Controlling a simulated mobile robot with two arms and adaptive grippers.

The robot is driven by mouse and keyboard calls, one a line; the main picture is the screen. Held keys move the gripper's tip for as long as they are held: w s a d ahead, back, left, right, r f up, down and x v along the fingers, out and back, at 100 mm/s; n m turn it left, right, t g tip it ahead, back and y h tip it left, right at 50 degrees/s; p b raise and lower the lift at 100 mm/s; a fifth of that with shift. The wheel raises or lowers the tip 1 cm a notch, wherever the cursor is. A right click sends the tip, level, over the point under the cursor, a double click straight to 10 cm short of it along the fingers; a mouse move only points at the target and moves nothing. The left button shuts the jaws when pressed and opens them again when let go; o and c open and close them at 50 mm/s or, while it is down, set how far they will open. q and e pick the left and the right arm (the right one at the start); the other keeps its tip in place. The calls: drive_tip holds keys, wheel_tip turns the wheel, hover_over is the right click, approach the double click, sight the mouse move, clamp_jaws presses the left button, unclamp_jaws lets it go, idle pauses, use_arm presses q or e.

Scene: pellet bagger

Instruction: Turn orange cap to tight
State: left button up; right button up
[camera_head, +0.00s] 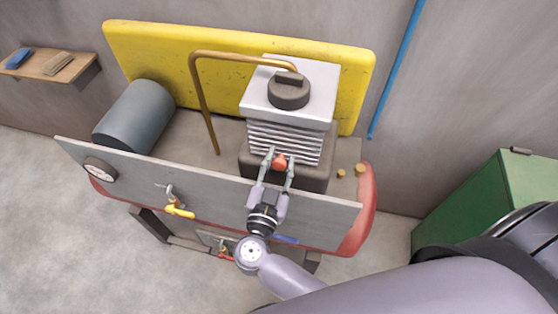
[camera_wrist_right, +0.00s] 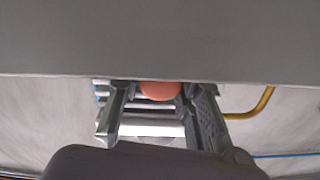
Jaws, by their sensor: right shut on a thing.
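The orange cap (camera_head: 280,161) sits low on the front of the dark block below the ribbed metal housing (camera_head: 290,142). My right gripper (camera_head: 279,160) has its two fingers on either side of the cap and is shut on it. In the right wrist view the orange cap (camera_wrist_right: 160,90) shows between the fingertips, partly hidden by a grey panel edge. Whether the cap is tight cannot be told. My left gripper is not in view.
A grey front panel (camera_head: 120,165) with a gauge (camera_head: 100,170) and a yellow-handled tap (camera_head: 180,211) stands before the machine. A brown pipe (camera_head: 203,100) arches at the left of the housing. A green cabinet (camera_head: 480,205) stands at right. Small brass fittings (camera_head: 360,168) sit right of the cap.

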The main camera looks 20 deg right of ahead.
drive_tip(key=m, duration=0.4)
drive_tip(key=shift+m, duration=0.3)
idle(0.3)
drive_tip(key=o, duration=1.1)
drive_tip(key=shift+d, duration=0.1)
